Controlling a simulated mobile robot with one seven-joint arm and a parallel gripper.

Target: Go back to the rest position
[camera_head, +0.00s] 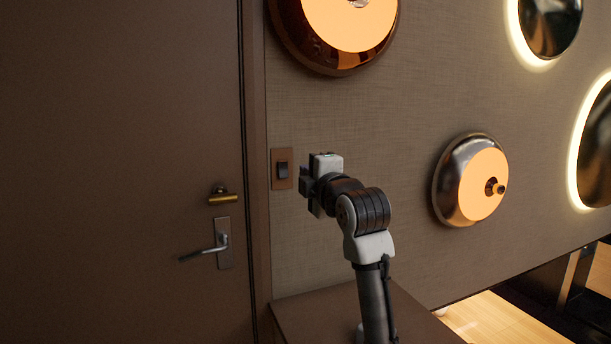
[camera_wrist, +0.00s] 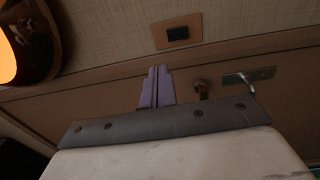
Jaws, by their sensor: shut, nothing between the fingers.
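My gripper (camera_head: 306,181) is raised in front of the wall, close to the light switch (camera_head: 283,170) in the head view. Its purple fingers also show in the wrist view (camera_wrist: 159,72), pressed together with nothing between them. The switch also appears in the wrist view (camera_wrist: 178,33), beyond the fingertips and apart from them in the picture. My arm rises from the lower middle of the head view and bends left toward the wall. Whether the fingers touch any surface cannot be told.
A brown door (camera_head: 130,150) fills the left, with a lever handle (camera_head: 215,248) and a brass lock knob (camera_head: 222,196). Round wall lamps, one of them a chrome lamp (camera_head: 450,190), hang at right. A dark low cabinet top (camera_head: 310,310) lies below my arm.

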